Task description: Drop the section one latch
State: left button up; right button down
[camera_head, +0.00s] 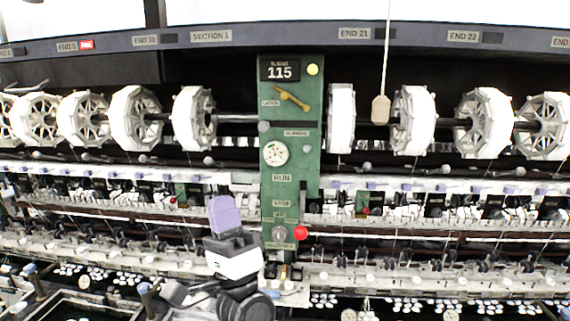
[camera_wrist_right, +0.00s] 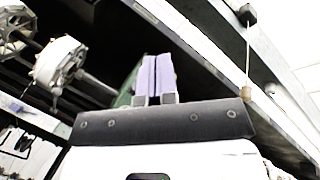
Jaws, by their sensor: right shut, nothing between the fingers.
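The green control panel (camera_head: 291,150) stands upright in the middle of the head view. A brass lever (camera_head: 292,99) sits near its top, tilted down to the right; the small label beside it is hard to read, so I cannot tell for sure that it is the latch. My right gripper (camera_head: 224,210), with lilac fingers, is shut and empty, left of the panel's lower half and well below the brass lever. In the wrist view the gripper (camera_wrist_right: 154,75) points up with its fingers together, partly hiding the green panel (camera_wrist_right: 126,97). My left gripper is out of view.
White reels (camera_head: 136,118) line both sides of the panel. A tan weight (camera_head: 381,109) hangs on a cord to the right. A red knob (camera_head: 300,232) and a round dial (camera_head: 275,153) are on the panel. The SECTION 1 label (camera_head: 211,36) is on the top rail.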

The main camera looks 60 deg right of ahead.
jog(key=s+d+r+m+g+h, duration=0.2)
jog(key=d+r+m+g+h, duration=0.35)
jog(key=m+g, duration=0.75)
jog(key=s+d+r+m+g+h, duration=0.1)
jog(key=d+r+m+g+h, duration=0.45)
jog(key=m+g, duration=0.75)
jog(key=m+t+y+p, duration=0.1)
jog(key=m+t+y, duration=0.25)
jog(key=t, duration=0.25)
send_near(292, 77)
jog(key=shift+n+t+y, duration=0.25)
jog(key=shift+t+y, duration=0.15)
jog(key=shift+y, duration=0.25)
jog(key=d+r+p, duration=0.1)
jog(key=p, duration=0.2)
jog(key=w+d+r+p, duration=0.1)
jog(key=d+p, duration=0.1)
jog(key=shift+d+r+p, duration=0.2)
jog(key=shift+d+p, duration=0.05)
jog(key=shift+p, duration=0.15)
jog(key=shift+x, duration=1.35)
jog(key=shift+f, duration=0.1)
